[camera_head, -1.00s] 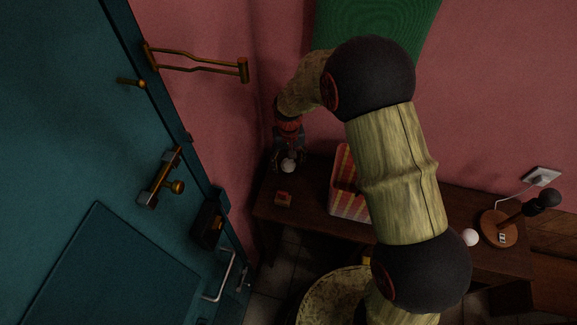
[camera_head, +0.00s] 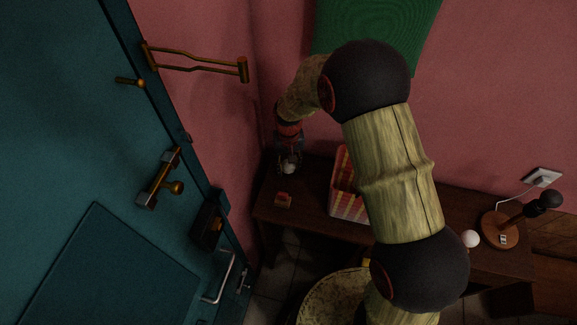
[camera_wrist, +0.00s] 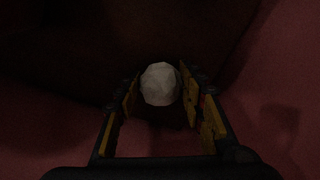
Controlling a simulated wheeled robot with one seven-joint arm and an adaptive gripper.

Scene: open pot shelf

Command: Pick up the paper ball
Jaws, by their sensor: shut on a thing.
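The paper ball (camera_wrist: 160,84) is white and faceted, and it sits between the two finger pads of my gripper (camera_wrist: 158,92) in the wrist view. My gripper is shut on it. In the head view the ball (camera_head: 289,168) shows small and pale at the tip of my gripper (camera_head: 289,163), over the left end of the dark wooden table. I cannot tell whether the ball still touches the table top.
A striped container (camera_head: 347,203) stands to the right, partly behind my arm. A second white ball (camera_head: 470,238) and a lamp (camera_head: 499,229) are at the table's right. A teal door (camera_head: 80,150) is at left.

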